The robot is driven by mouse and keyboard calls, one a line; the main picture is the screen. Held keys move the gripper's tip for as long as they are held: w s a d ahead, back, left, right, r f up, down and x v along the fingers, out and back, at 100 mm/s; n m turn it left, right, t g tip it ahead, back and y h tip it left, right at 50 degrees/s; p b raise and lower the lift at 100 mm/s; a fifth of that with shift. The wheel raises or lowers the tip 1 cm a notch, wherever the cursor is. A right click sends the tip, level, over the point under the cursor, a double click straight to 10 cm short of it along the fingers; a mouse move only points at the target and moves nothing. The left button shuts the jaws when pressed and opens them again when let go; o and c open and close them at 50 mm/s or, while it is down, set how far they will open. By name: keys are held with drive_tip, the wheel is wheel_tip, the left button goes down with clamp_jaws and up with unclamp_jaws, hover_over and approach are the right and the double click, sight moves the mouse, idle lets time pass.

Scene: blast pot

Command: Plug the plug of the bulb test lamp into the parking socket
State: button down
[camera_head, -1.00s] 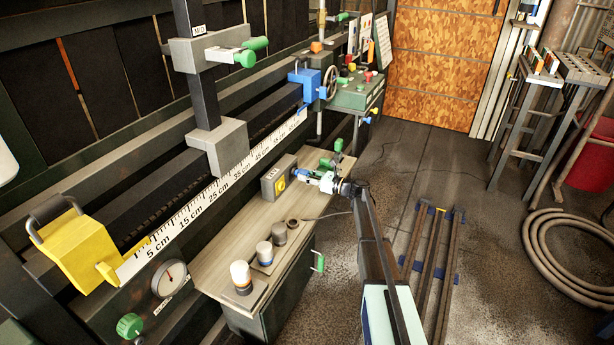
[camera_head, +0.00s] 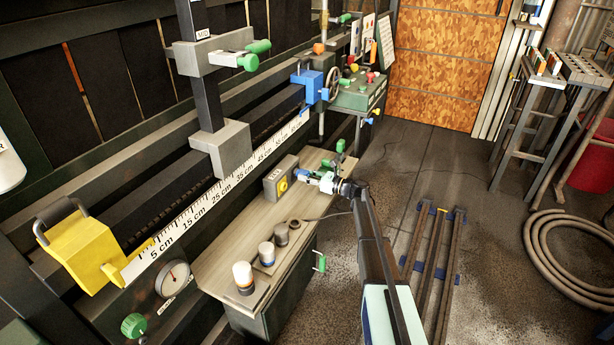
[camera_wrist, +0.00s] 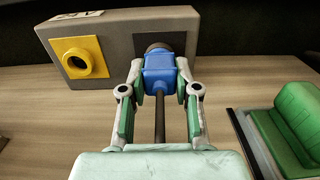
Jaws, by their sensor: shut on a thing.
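My gripper (camera_wrist: 160,95) is shut on a blue plug (camera_wrist: 158,72), with a dark cable (camera_wrist: 160,118) running back between the fingers. The plug's dark round front end lies over a dark square plate (camera_wrist: 186,55) on the right half of a grey socket box (camera_wrist: 115,45). I cannot tell whether the plug is touching the plate or inside an opening there. A yellow round socket (camera_wrist: 80,58) is on the box's left half. In the head view, my gripper (camera_head: 318,179) is beside the grey box (camera_head: 281,178) on the wooden bench. I cannot make out the lamp for certain.
The bench top (camera_head: 235,240) carries several cylinders, including a white one (camera_head: 243,276), and a dark ring (camera_head: 294,224). A green-handled item (camera_wrist: 290,115) is close to the right of my gripper. A ruler rail (camera_head: 210,198) runs behind the bench.

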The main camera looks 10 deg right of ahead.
drive_tip(key=c, duration=0.8)
unclamp_jaws()
drive_tip(key=shift+a, duration=0.1)
drive_tip(key=shift+o, duration=0.2)
